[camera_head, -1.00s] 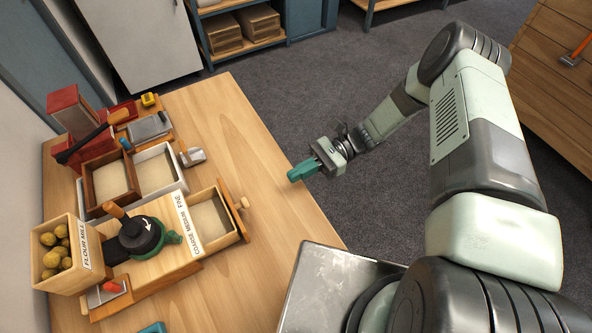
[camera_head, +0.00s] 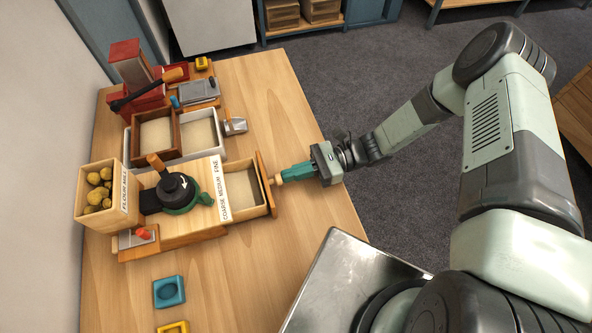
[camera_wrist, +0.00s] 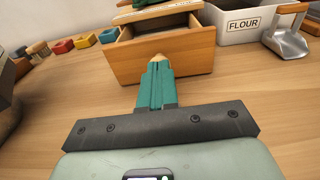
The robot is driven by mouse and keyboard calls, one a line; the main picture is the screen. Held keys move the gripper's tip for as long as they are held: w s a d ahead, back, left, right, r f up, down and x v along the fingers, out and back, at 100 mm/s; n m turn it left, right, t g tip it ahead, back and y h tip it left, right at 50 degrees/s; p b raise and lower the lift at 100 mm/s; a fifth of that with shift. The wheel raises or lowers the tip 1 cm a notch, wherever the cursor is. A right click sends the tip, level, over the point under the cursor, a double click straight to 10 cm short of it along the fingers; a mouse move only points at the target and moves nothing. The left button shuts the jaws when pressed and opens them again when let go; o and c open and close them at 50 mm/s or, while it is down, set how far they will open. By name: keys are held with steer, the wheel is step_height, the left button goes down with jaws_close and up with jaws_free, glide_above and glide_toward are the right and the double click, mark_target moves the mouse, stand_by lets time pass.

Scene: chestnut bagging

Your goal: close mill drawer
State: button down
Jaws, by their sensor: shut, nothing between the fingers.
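The flour mill (camera_head: 180,200) stands on the wooden table, with a box of chestnuts (camera_head: 97,190) at its left end and a dark crank on top. Its drawer (camera_head: 241,190) sticks out at the right side, partly open, with pale flour-like stuff inside. The drawer front (camera_wrist: 190,55) and its round wooden knob (camera_wrist: 158,58) show in the wrist view. My gripper (camera_head: 284,177) is shut and empty, its teal fingertips at the knob, in line with the drawer; in the wrist view the fingertips (camera_wrist: 156,68) overlap the knob, and they appear to touch it.
Behind the mill stand a brown tray (camera_head: 176,133), a white flour bin (camera_head: 219,150), a metal scoop (camera_head: 234,126) and a red device (camera_head: 135,75). The table right of the drawer is clear.

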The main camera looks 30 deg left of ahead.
mark_target(247, 193)
steer(key=x, duration=1.1)
steer(key=shift+s+a+r, duration=0.1)
steer(key=shift+a+r, duration=0.2)
steer(key=shift+r, duration=0.05)
steer(key=v, duration=1.4)
steer(key=shift+d, duration=0.1)
steer(key=shift+w+d, duration=0.25)
steer(key=shift+d, duration=0.05)
